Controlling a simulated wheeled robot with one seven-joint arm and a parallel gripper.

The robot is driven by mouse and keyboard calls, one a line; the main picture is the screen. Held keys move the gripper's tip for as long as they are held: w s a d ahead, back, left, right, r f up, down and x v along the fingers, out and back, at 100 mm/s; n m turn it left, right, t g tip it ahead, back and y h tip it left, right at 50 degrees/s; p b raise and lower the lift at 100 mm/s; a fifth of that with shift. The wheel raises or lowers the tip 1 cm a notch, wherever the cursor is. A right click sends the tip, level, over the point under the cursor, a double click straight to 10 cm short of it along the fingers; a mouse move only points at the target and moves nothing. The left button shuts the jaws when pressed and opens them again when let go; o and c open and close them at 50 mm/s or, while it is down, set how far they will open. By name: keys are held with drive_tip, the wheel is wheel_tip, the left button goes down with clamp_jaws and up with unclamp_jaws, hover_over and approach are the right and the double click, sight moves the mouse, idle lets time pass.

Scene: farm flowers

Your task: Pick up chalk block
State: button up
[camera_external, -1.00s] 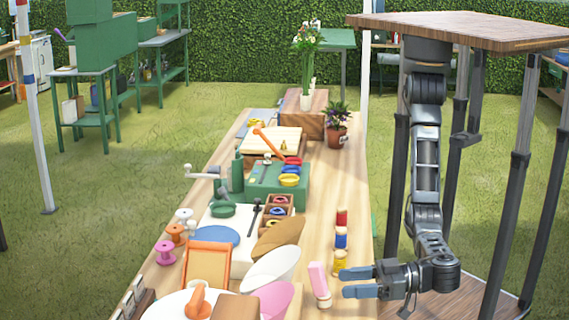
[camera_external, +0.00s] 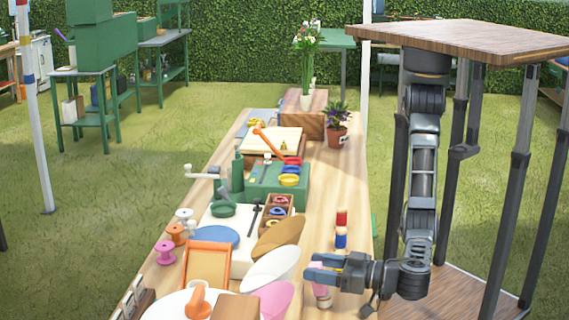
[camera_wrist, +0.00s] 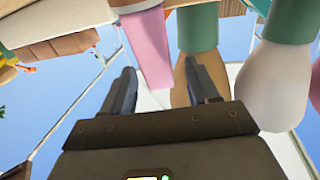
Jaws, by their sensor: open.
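The pink block (camera_wrist: 148,45), which looks like the chalk block, is a smooth tapered bar between my two fingers in the wrist view. It sits nearer the left finger, and a gap shows on the right. My gripper (camera_wrist: 163,78) is open. In the external view, my gripper (camera_external: 312,267) is level over the table's right edge, pointing left. It hides most of the pink block, and only a small pinkish part shows below the fingers.
The wooden table (camera_external: 338,190) is crowded on its left and middle. In the wrist view, handles with brown and white ends (camera_wrist: 272,85) stand close to the right finger.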

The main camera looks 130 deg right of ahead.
drive_tip(key=shift+w+d, duration=0.15)
drive_tip(key=shift+d, duration=0.05)
drive_tip(key=shift+c, duration=0.3)
clamp_jaws()
